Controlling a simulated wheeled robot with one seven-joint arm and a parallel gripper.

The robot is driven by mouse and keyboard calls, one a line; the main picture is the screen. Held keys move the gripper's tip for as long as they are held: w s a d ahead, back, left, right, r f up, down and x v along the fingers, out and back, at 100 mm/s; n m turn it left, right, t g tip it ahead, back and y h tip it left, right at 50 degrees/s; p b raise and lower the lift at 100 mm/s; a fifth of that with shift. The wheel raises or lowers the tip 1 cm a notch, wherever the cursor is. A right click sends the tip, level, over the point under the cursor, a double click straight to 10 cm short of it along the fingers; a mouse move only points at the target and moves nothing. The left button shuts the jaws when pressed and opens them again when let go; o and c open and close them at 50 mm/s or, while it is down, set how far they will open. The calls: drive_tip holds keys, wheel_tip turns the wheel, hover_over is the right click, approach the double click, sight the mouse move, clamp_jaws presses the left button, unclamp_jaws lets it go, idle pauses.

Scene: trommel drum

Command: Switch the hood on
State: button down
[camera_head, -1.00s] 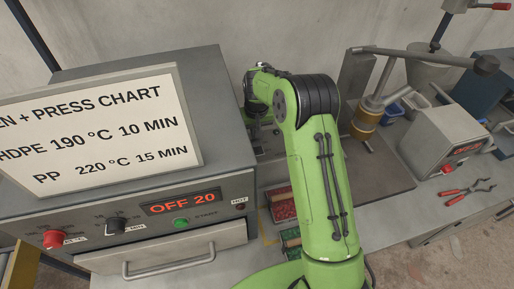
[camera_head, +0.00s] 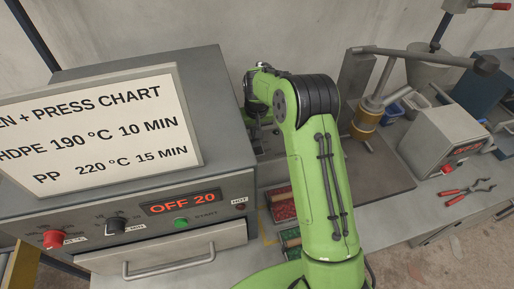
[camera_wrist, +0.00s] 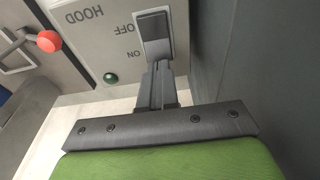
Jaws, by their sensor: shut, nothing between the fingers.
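In the wrist view the hood panel (camera_wrist: 88,28) appears upside down, with the words HOOD, OFF and ON. Its dark rocker switch (camera_wrist: 153,24) sits beside the OFF and ON labels. A green lamp (camera_wrist: 110,78) is on the panel near ON; I cannot tell whether it is lit. My gripper (camera_wrist: 160,66) is shut and empty, its fingertips at the ON end of the rocker. I cannot tell whether they touch it. In the head view my arm hides the panel and switch.
The oven (camera_head: 215,95) with its chart board (camera_head: 95,125) stands close left of my arm; its display reads OFF 20. Trays of red (camera_head: 283,208) and green pellets lie on the bench. A lever press (camera_head: 375,100) and red-handled pliers (camera_head: 468,192) are to the right.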

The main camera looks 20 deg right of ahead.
sight(255, 142)
drive_tip(key=shift+f+b, duration=1)
drive_tip(key=shift+f, duration=0.3)
idle(0.5)
wheel_tip(255, 142, up, 7)
drive_tip(key=p, duration=0.5)
drive_tip(key=shift+r, duration=0.2)
drive_tip(key=shift+f, duration=0.1)
